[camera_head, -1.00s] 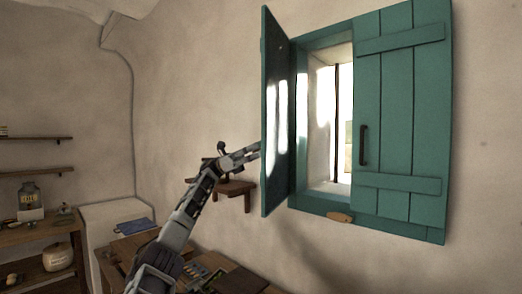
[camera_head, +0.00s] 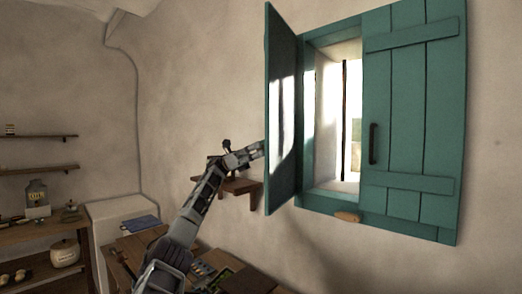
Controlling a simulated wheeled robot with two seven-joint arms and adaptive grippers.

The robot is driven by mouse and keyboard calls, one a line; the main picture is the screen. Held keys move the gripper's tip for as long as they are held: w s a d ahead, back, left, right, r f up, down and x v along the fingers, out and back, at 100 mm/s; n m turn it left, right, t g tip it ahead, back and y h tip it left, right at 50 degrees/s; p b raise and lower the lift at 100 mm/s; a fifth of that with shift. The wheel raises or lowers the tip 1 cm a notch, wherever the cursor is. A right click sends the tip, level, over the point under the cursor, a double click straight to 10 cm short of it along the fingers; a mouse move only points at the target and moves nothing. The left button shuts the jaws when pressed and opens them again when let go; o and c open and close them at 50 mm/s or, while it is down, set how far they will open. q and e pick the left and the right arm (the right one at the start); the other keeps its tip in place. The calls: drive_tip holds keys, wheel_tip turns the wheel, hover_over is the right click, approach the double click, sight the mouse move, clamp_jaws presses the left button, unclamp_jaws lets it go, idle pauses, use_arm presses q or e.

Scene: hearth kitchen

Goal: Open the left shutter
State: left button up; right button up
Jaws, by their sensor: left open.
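The left shutter (camera_head: 282,115) is a teal panel swung out from the window, standing roughly square to the wall. My left arm comes up from the bottom, and its gripper (camera_head: 258,150) is at the shutter's left edge. The fingertips are partly hidden behind the panel, and I cannot tell whether they touch it. The right shutter (camera_head: 412,120) is closed, with a dark vertical handle (camera_head: 373,144). The window opening (camera_head: 332,120) shows bright light on the left side. My right gripper is not in view.
A small wooden wall shelf (camera_head: 240,187) is just below and behind my left gripper. A wooden latch piece (camera_head: 347,217) sits on the lower frame. A cluttered wooden table (camera_head: 140,243) lies below. Shelves with an oil jar (camera_head: 37,196) stand at the far left.

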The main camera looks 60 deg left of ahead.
use_arm(q)
drive_tip(key=shift+a, duration=0.1)
drive_tip(key=shift+a, duration=0.1)
drive_tip(key=v, duration=0.7)
idle(1.0)
drive_tip(key=shift+s+f, duration=0.1)
idle(0.6)
